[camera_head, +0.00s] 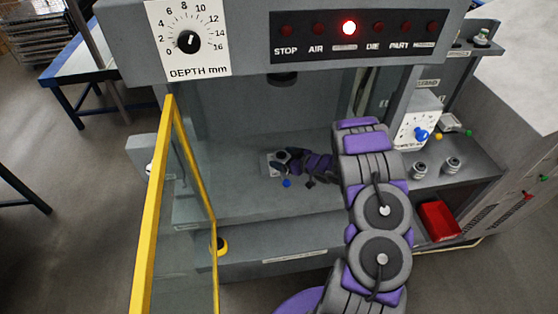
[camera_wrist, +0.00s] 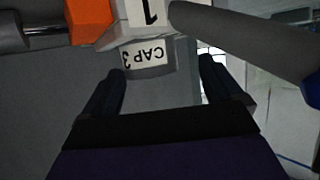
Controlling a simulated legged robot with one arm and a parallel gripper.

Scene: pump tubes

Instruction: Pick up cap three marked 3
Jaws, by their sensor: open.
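In the wrist view, a grey cap (camera_wrist: 148,58) carries a white label reading "CAP 3", seen upside down. It lies at the front of the gap between the two dark fingers of my gripper (camera_wrist: 162,72). The fingers are spread, with space visible beside the cap. A white piece marked "1" (camera_wrist: 146,13) stands directly beyond the cap label; I cannot tell how they join. In the head view, my gripper (camera_head: 283,163) is inside the grey machine bay, at a small light fixture (camera_head: 270,165). The cap cannot be made out clearly there.
An orange block (camera_wrist: 90,22) and a grey rod (camera_wrist: 240,37) flank the cap. A yellow-framed door (camera_head: 155,200) stands open at left. Two grey caps (camera_head: 420,169) (camera_head: 452,164) sit on the right shelf, above a red bin (camera_head: 439,220). The bay floor in front is clear.

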